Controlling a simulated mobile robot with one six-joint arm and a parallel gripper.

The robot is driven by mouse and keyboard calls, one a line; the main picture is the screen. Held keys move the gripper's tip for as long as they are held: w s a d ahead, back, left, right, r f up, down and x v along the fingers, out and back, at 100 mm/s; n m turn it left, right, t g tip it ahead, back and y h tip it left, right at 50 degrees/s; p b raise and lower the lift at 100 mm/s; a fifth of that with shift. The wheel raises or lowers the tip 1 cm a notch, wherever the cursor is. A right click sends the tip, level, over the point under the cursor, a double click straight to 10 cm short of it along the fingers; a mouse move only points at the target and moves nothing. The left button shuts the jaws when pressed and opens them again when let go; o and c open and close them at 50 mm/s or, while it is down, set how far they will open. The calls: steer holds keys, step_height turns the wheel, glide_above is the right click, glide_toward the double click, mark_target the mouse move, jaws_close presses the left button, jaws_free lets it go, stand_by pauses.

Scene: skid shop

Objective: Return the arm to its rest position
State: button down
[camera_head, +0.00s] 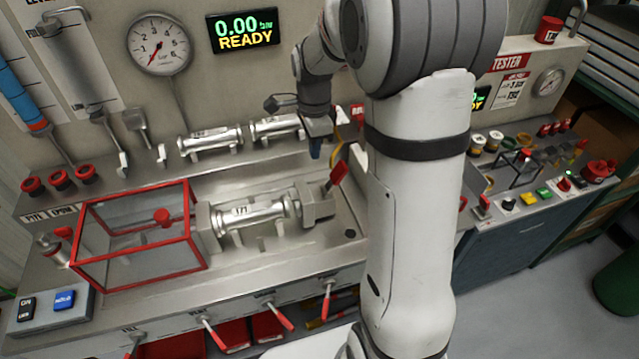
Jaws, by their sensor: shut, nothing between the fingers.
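My white arm rises through the middle of the view and bends over toward the bench. My gripper (316,152) points down at the end of it, over the back part of the bench, and is small in the picture. It is shut and empty. It hangs near a yellow curved part and a red-handled lever (337,173). A metal cylinder marked 171 (250,213) lies in a fixture below and to the left of it. My arm hides part of the bench on the right.
A red-framed clear guard (140,268) stands at the bench's left. Two silver cylinders (210,139) lie along the back. A gauge (159,45) and a READY display (243,31) are on the panel. A tester console (540,190) stands at right. Red-handled levers line the front.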

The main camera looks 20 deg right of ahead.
steer(key=shift+r, duration=0.1)
stand_by(0.4)
steer(key=s+a+r+n+t+b, duration=0.1)
steer(key=s+r+n+b, duration=0.1)
steer(key=s+n, duration=0.7)
steer(key=s+a+r+n+t+b, duration=0.1)
steer(key=s+r+n+t, duration=0.1)
steer(key=s+n, duration=0.7)
steer(key=s, duration=0.4)
steer(key=shift+a+r+b, duration=0.2)
steer(key=shift+a+b, duration=0.1)
steer(key=shift+b, duration=0.1)
